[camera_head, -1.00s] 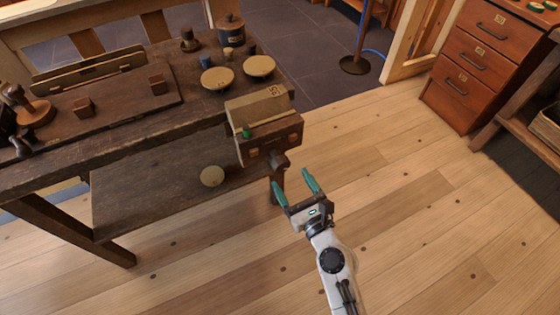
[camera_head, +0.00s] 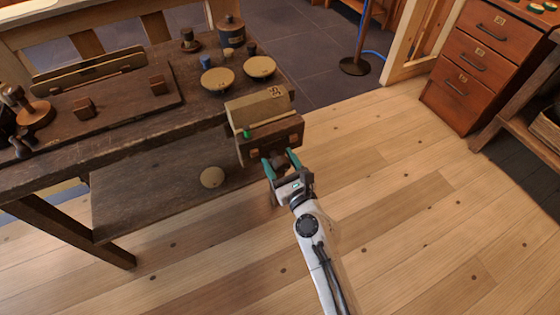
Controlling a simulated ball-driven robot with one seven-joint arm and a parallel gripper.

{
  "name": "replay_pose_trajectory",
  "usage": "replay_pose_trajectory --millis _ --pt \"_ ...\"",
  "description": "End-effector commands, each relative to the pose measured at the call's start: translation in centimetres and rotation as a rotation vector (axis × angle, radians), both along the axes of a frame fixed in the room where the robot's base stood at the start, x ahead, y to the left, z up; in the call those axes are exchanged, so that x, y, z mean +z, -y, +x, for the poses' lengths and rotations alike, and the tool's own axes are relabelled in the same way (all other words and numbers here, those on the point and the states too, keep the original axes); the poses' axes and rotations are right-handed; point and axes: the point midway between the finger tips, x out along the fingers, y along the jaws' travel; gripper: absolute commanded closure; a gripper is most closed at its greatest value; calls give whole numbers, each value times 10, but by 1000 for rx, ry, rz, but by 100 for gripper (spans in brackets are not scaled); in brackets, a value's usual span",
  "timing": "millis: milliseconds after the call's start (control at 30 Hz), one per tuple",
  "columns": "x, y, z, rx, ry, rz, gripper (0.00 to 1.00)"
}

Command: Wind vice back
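The vice (camera_head: 262,128) is mounted at the right end of the workbench, with a pale upper block and a dark wooden front jaw. Small green and orange pieces show at its jaws. Its dark screw end (camera_head: 281,160) sticks out of the front jaw toward me. My gripper (camera_head: 280,158) has its two green fingers apart, one on each side of the screw end. Whether the fingers touch it cannot be told. The handle below the screw is mostly hidden behind my gripper.
The workbench (camera_head: 120,125) holds gold discs (camera_head: 218,79), small wooden blocks and a dark pot (camera_head: 231,30). The plank floor (camera_head: 400,210) right of the bench is clear. A drawer cabinet (camera_head: 480,60) stands at the upper right.

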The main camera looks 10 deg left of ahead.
Motion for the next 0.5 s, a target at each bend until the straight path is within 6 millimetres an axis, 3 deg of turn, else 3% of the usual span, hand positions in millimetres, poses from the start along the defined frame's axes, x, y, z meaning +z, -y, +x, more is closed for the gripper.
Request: replay_pose_trajectory --millis 67,400,500 --pt "0 0 0 0 0 0 45" --pt "0 0 0 0 0 0 78" --pt "0 0 0 0 1 -1 79"
